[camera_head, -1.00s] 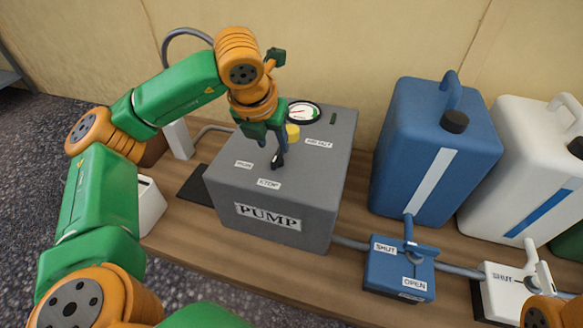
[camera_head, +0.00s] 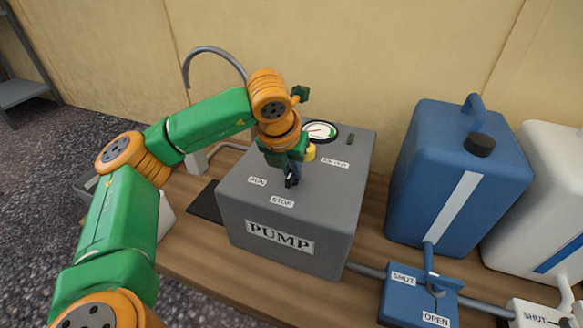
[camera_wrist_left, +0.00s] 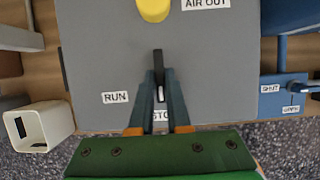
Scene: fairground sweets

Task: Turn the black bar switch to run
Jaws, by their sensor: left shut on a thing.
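The grey pump box (camera_head: 340,235) stands on the wooden bench. On its top is the black bar switch (camera_wrist_left: 158,62), with a RUN label (camera_wrist_left: 115,97) to its left and a STOP label (camera_head: 282,201) at its near end. In the left wrist view the bar lies nearly straight up and down the picture, its white mark towards STOP. My left gripper (camera_head: 291,178) is shut on the bar, a finger on each side. The fingers hide part of the bar and the STOP label. My right gripper is not in view.
A yellow knob (camera_wrist_left: 153,9) and a gauge (camera_head: 320,131) sit behind the switch by the AIR OUT label. A blue can (camera_head: 420,180) and its blue valve block (camera_head: 405,298) stand to the right. A white open container (camera_wrist_left: 46,126) is left of the pump.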

